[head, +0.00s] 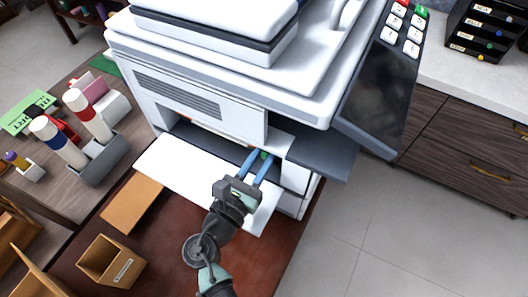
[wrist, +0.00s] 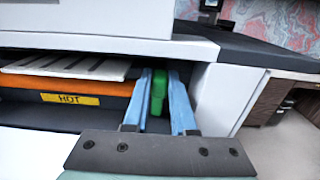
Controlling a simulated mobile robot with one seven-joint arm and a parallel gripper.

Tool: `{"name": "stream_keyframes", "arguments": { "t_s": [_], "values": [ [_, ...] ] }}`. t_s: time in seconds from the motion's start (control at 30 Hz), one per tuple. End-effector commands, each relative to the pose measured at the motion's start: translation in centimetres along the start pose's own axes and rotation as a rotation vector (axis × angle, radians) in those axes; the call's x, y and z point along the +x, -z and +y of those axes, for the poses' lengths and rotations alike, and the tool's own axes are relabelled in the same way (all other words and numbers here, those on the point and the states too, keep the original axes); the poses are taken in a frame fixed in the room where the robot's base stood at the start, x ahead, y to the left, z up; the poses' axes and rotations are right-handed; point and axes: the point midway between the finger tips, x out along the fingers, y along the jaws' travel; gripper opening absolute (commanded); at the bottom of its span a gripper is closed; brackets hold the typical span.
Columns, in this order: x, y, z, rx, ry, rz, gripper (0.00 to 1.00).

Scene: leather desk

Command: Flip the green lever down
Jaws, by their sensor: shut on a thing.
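The green lever (wrist: 158,92) stands inside the printer's open front bay, at the bay's right end. In the head view a small bit of the green lever (head: 264,155) shows at the tips of my gripper. My gripper (head: 262,157) reaches into the bay from the front, with its two blue fingers on either side of the lever. In the wrist view my gripper (wrist: 160,90) is shut on the lever, which looks upright.
A white printer (head: 200,95) stands on a brown leather desk (head: 180,255). Its white front flap (head: 180,172) is folded out below the bay. An orange bar and a yellow HOT label (wrist: 70,99) lie left of the lever. A dark side shelf (head: 322,155) juts out at the right.

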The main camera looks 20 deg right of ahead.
Motion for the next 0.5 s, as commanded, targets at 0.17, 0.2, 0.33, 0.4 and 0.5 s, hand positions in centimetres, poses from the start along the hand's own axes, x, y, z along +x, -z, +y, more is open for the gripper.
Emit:
{"name": "stream_keyframes", "arguments": {
  "t_s": [0.17, 0.2, 0.33, 0.4, 0.5],
  "values": [
    [-0.05, 0.14, 0.02, 0.0, -0.001, -0.003, 0.0],
    [-0.08, 0.3, 0.01, -0.001, -0.001, -0.009, 0.0],
    [-0.33, 0.87, -0.03, -0.002, 0.001, -0.055, 0.0],
    [-0.49, 0.92, -0.05, -0.002, 0.002, -0.083, 0.0],
    [-0.69, 0.81, -0.05, -0.001, 0.002, -0.115, 0.0]
  ]
}}
